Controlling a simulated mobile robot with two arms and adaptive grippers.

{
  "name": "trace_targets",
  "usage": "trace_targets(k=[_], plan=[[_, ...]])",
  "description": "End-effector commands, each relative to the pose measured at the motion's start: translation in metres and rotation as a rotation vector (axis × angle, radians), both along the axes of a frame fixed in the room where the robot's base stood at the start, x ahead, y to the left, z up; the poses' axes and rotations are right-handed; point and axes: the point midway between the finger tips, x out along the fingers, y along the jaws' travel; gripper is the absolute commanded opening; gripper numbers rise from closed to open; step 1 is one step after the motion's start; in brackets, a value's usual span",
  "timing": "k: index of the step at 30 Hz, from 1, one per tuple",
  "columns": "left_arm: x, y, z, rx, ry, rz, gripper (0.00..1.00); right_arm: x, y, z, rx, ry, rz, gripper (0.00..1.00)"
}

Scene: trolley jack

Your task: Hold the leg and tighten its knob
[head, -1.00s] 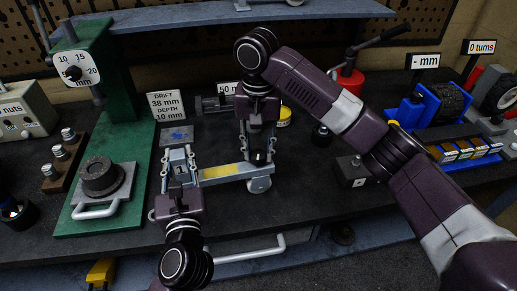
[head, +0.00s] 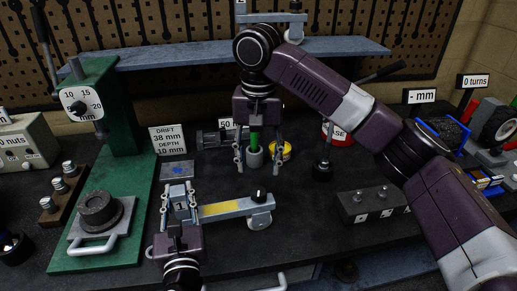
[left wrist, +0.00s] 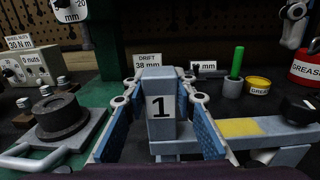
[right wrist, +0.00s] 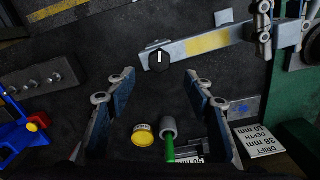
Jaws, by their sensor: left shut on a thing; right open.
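The leg (head: 222,209) is a blue-grey bar with a yellow stripe and an upright end block marked 1 (left wrist: 161,106). My left gripper (head: 180,193) is shut on this block, one blue-padded finger on each side, also in the left wrist view (left wrist: 162,92). The black knob (head: 258,194) sits on top of the bar's right end; the right wrist view shows its white pointer line (right wrist: 159,58). My right gripper (head: 258,165) is open and empty, pointing down behind and above the knob, apart from it. In the right wrist view, the knob lies beyond its fingertips (right wrist: 157,76).
A green-handled tool (right wrist: 169,145) in a grey cup and a yellow tin (right wrist: 143,134) stand near my right gripper. A green press (head: 125,165) stands left of the leg. A dark block with studs (head: 372,204) lies to the right. The bench between is clear.

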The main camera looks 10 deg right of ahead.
Motion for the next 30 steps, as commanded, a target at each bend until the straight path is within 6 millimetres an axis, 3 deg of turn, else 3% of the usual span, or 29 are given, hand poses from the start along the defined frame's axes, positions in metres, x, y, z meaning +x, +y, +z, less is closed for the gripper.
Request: trace_targets(k=[3, 9, 22, 23, 27, 30], plan=[[0.000, 0.000, -0.002, 0.001, 0.004, 0.000, 0.00, 0.001, 0.000, 0.021, -0.001, -0.004, -0.001, 0.48], [0.000, 0.000, -0.002, 0.001, 0.003, 0.000, 0.00, 0.000, 0.000, 0.038, -0.001, -0.002, -0.001, 0.48], [0.000, 0.000, -0.002, 0.001, 0.003, 0.001, 0.00, 0.000, 0.000, 0.040, 0.000, 0.000, 0.000, 0.48], [0.000, 0.000, -0.002, 0.001, 0.003, 0.001, 0.28, 0.000, 0.000, 0.040, 0.000, 0.000, 0.000, 0.48], [0.000, 0.000, -0.001, 0.001, 0.002, 0.000, 0.44, 0.000, 0.000, 0.040, 0.000, 0.000, 0.000, 0.48], [0.000, 0.000, -0.001, 0.001, 0.002, 0.000, 0.45, 0.000, 0.000, 0.040, 0.000, 0.000, 0.000, 0.48]])
